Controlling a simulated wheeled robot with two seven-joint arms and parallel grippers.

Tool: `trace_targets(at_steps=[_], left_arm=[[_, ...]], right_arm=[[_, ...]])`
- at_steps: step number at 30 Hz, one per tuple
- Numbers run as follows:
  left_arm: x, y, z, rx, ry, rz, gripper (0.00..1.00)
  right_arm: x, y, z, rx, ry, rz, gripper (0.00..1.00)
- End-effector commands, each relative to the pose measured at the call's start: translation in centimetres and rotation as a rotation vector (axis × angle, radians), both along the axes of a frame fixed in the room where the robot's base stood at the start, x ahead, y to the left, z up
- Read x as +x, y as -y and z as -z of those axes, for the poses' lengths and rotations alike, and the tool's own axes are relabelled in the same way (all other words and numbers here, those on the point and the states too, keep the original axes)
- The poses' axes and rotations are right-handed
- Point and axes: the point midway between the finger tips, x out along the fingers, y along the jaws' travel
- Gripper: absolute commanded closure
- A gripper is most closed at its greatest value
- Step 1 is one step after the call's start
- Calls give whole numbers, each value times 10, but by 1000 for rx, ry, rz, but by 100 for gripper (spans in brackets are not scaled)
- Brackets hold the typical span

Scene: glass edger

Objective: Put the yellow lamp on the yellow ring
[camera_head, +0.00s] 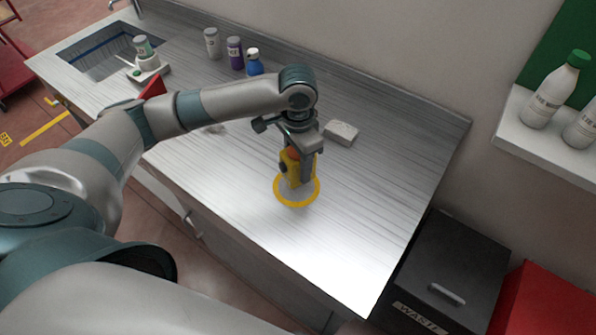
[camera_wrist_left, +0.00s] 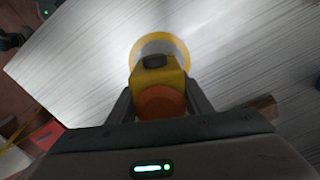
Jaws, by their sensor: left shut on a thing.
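The yellow lamp (camera_head: 290,167) has an orange part and a dark knob and is between the fingers of my left gripper (camera_head: 299,170). The yellow ring (camera_head: 296,203) is marked on the grey worktop. In the head view the lamp overlaps the ring's far part. In the left wrist view the lamp (camera_wrist_left: 158,85) covers the near part of the ring (camera_wrist_left: 160,37), and the left gripper (camera_wrist_left: 160,100) has a finger on each side of the lamp. I cannot tell whether the lamp's base touches the worktop. My right gripper is not in view.
A pale block (camera_head: 341,133) lies right of the left gripper. Bottles and jars, including a blue bottle (camera_head: 254,62), stand along the back near the sink (camera_head: 100,55). A black waste bin (camera_head: 447,268) stands beyond the right edge. The worktop right of the ring is clear.

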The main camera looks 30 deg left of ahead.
Motion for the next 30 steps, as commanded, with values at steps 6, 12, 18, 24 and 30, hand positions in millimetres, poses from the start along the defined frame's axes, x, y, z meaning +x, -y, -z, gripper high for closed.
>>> trace_targets(at_steps=[6,12,18,24,30], left_arm=[[0,0,2,0,0,-1,86],[-1,0,22,1,-2,-2,86],[0,0,39,1,1,-1,86],[0,0,40,0,1,0,86],[0,0,42,0,0,0,50]], right_arm=[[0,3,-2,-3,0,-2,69],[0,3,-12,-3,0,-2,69],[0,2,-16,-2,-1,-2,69],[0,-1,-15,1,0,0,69],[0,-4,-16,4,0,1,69]])
